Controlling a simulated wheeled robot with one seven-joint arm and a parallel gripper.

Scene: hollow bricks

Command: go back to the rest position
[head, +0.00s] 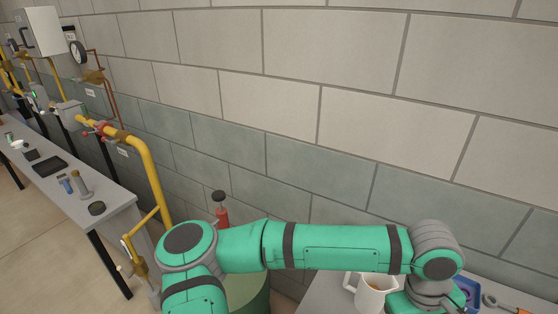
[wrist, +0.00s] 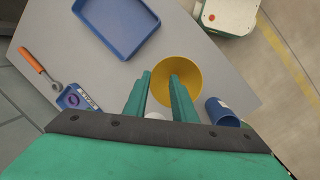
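My gripper (wrist: 160,78) shows in the wrist view, with its two green fingers apart and nothing held between them. It is above a grey table (wrist: 200,55), and its fingertips overlap the left part of a yellow bowl (wrist: 190,72) in the picture. I cannot tell the height of the fingers over the bowl. In the head view my arm stretches to the right across the lower part, and the fingers cannot be made out there.
The table holds a blue tray (wrist: 115,25), an orange-handled wrench (wrist: 33,62), a small blue bin (wrist: 73,98) and a blue cup (wrist: 220,112). A white mug (head: 369,294) stands close by my arm. A yellow pipe (head: 150,165) and a bench (head: 65,200) are at left.

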